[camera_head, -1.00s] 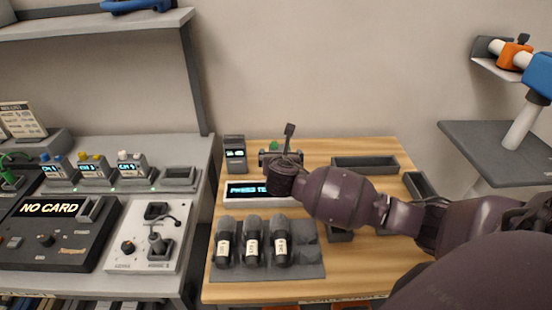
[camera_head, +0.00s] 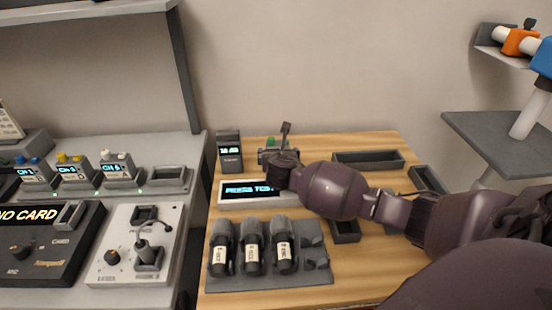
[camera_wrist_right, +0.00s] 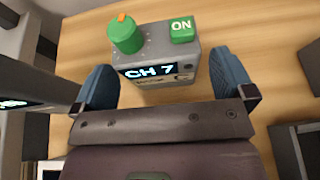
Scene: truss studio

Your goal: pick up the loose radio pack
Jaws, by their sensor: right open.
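The loose radio pack (camera_wrist_right: 160,62) is a grey box with a "CH 7" display, a green knob and a green "ON" button. It stands on the wooden table between the two blue-grey fingers of my right gripper (camera_wrist_right: 165,72), which is open, with gaps on both sides. In the head view, my right gripper (camera_head: 284,150) reaches over the table's back part from the right and mostly hides the pack; a bit of green (camera_head: 270,141) shows behind it. My left gripper is not in view.
A display box (camera_head: 238,194) and a grey rack (camera_head: 300,273) with black cylinders lie in front of my right gripper. A grey device (camera_head: 229,151) stands left of it. Empty dark trays (camera_head: 368,160) lie to the right. Other packs (camera_head: 76,169) sit on the left bench.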

